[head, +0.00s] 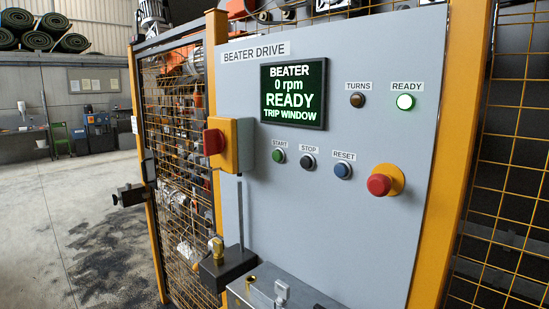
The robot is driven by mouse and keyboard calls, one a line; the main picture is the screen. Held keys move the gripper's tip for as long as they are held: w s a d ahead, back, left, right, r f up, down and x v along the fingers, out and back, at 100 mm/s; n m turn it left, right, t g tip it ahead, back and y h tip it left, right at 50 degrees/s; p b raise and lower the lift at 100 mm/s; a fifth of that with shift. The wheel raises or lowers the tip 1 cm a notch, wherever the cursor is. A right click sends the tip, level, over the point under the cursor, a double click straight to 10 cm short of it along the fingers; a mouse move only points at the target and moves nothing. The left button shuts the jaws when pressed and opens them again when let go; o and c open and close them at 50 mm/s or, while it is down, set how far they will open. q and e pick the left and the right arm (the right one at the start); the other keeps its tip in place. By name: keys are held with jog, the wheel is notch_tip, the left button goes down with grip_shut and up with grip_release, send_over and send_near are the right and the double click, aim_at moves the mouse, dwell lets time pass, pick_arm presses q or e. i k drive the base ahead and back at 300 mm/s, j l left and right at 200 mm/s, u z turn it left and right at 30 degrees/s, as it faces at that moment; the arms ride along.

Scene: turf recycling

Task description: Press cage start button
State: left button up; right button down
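The green start button (279,156) sits under a START label on the grey beater drive panel (340,240). To its right are the dark stop button (308,162) and the blue reset button (343,170). Neither of my grippers shows in the head view, and nothing covers the start button.
A red emergency stop (379,185) on a yellow base juts out at lower right. A yellow box with a red switch (213,142) juts out left of START. A dark block with a brass piece (228,268) and a grey box (280,290) stand below. Mesh fencing (180,150) flanks the panel.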

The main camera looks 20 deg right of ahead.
aim_at(277, 156)
jog(key=i+j+z, duration=0.65)
jog(key=j, duration=0.2)
jog(key=i+j+z, duration=0.1)
jog(key=j+z, duration=0.15)
jog(key=i+j+z, duration=0.2)
jog(key=j, duration=0.25)
jog(key=k, duration=0.05)
